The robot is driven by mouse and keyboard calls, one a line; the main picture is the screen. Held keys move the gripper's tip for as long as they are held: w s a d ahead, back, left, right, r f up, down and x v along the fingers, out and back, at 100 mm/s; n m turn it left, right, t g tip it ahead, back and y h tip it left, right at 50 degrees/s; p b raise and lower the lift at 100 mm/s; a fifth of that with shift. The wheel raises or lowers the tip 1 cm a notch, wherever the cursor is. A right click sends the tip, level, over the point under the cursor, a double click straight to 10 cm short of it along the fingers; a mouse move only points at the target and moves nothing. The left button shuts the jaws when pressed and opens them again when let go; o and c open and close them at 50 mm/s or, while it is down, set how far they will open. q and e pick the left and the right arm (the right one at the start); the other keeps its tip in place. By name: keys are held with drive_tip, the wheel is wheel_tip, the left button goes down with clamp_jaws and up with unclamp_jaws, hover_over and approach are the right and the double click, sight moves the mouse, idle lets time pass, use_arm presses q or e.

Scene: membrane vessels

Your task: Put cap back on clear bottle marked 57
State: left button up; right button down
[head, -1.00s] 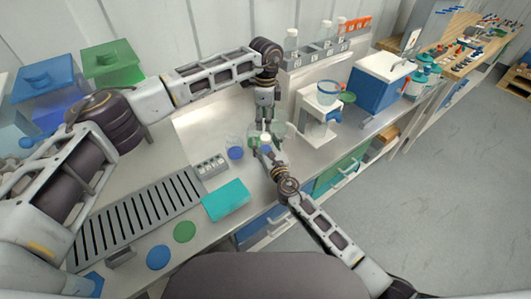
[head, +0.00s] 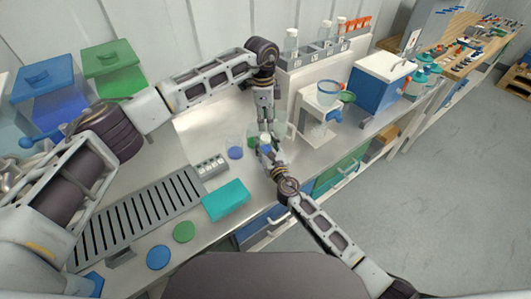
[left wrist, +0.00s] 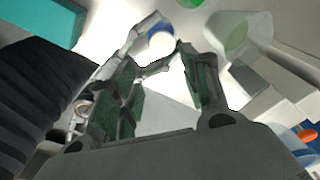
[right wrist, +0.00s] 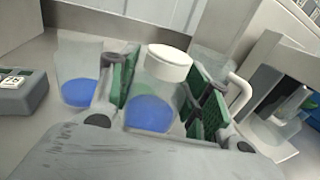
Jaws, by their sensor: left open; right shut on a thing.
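A clear bottle (right wrist: 150,105) with blue contents stands between the fingers of my right gripper (right wrist: 165,95), which is shut on it. A white cap (right wrist: 169,62) sits on its top; I cannot tell how tightly it is seated. I cannot read the number on this bottle. In the head view, the capped bottle (head: 266,140) is small, between my two hands. My left gripper (left wrist: 165,58) is open and empty, close to the capped bottle (left wrist: 161,42) and apart from the cap.
A clear beaker with blue contents (right wrist: 78,80) stands left of the bottle. A grey numbered block (head: 210,166) and teal box (head: 226,199) are nearer me. A white stand (head: 322,112) is to the right. A clear vessel with green contents (left wrist: 238,32) is close by.

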sight(265, 137)
use_arm(q)
drive_tip(key=shift+a+r+n+t+h, duration=0.2)
drive_tip(key=shift+a+r+n+h, duration=0.4)
drive_tip(key=shift+a+r+n, duration=0.35)
drive_tip(key=shift+a+r+n+t+h, duration=0.2)
drive_tip(key=shift+a+r+n+h, duration=0.45)
drive_tip(key=shift+a+n, duration=0.4)
drive_tip(key=shift+x, duration=5.95)
drive_tip(key=shift+a, duration=0.2)
drive_tip(key=c, duration=1)
drive_tip(key=o, duration=1.2)
drive_tip(key=shift+c, duration=0.2)
